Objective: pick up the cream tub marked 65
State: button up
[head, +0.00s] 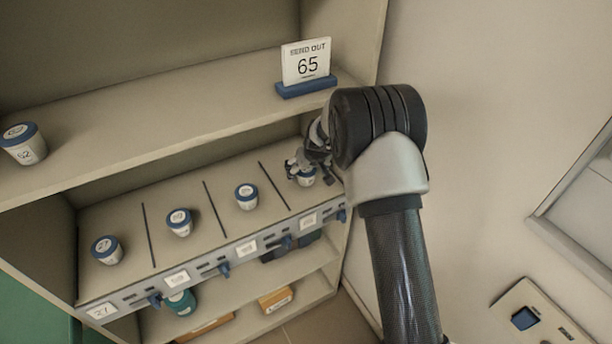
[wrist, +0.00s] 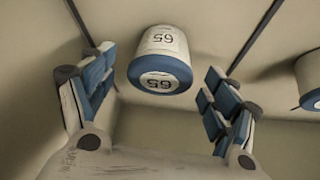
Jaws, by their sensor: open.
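The cream tub marked 65 (wrist: 160,55) has a blue lid and shows upside down in the wrist view, ahead of and between the fingers. In the head view the tub (head: 306,179) stands in the rightmost lane of the middle shelf, partly hidden by my gripper (head: 312,165). My gripper is open in the wrist view (wrist: 160,105), one finger on each side of the tub, with visible gaps between the fingers and its sides. Nothing is held.
Similar tubs stand in the other lanes, including one marked 27 (head: 107,250), a second (head: 179,222) and a third (head: 246,197). Dark divider strips separate them. A 65 sign (head: 307,62) and a tub marked 52 (head: 24,144) stand on the upper shelf, above my gripper.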

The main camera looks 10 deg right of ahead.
jog(key=c, duration=1.2)
jog(key=shift+r, duration=0.1)
jog(key=shift+c, duration=0.2)
